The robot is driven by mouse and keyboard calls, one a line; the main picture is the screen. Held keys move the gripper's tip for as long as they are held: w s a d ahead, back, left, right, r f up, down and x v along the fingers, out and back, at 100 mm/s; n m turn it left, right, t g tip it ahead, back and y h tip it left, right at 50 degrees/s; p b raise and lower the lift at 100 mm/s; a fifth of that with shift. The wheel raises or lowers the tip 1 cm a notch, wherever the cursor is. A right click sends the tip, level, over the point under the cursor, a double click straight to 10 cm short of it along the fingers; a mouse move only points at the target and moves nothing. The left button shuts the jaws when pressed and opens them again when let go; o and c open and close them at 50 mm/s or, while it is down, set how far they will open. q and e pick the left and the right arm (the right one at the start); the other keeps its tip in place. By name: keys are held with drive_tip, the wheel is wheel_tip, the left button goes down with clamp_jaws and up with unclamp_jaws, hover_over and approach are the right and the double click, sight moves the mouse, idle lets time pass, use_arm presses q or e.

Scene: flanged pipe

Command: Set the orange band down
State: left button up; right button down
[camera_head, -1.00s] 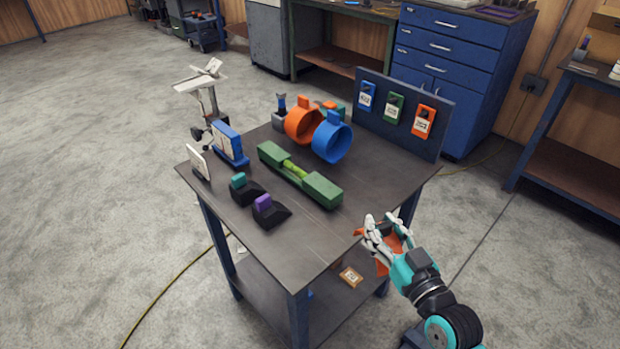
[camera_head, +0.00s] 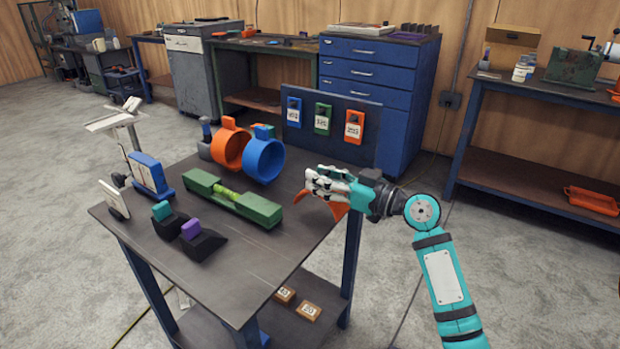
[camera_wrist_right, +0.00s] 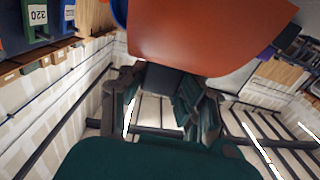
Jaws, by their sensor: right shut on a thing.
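My right gripper (camera_head: 326,187) is shut on a curved orange band (camera_head: 337,210) at the table's right edge. The fingers hide much of the band, and its lower part shows beneath them. In the right wrist view the orange band (camera_wrist_right: 205,35) fills the top of the picture. I cannot tell whether the band touches the table (camera_head: 275,245). A separate orange ring (camera_head: 217,150) with a tab on top stands on the table beside a blue ring (camera_head: 264,160). My left gripper is not in view.
A green block fixture (camera_head: 232,198) lies mid-table. Small black blocks with teal and purple tops (camera_head: 202,240) stand at the front left. A dark panel with three coloured tags (camera_head: 335,125) stands at the back. The table's front right is bare.

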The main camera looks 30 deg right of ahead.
drive_tip(key=w+f, duration=0.1)
drive_tip(key=w, duration=0.1)
drive_tip(key=w+d+f, duration=0.1)
drive_tip(key=w, duration=0.1)
drive_tip(key=w+d+f, duration=0.1)
drive_tip(key=w, duration=0.1)
drive_tip(key=shift+w+d+f, duration=0.1)
drive_tip(key=shift+w+d, duration=0.1)
drive_tip(key=shift+w, duration=0.05)
drive_tip(key=shift+f, duration=0.5)
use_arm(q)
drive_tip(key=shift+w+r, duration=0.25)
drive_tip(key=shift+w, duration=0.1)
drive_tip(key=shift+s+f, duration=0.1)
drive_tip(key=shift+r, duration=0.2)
use_arm(e)
drive_tip(key=c, duration=1)
unclamp_jaws()
drive_tip(key=shift+o, duration=0.2)
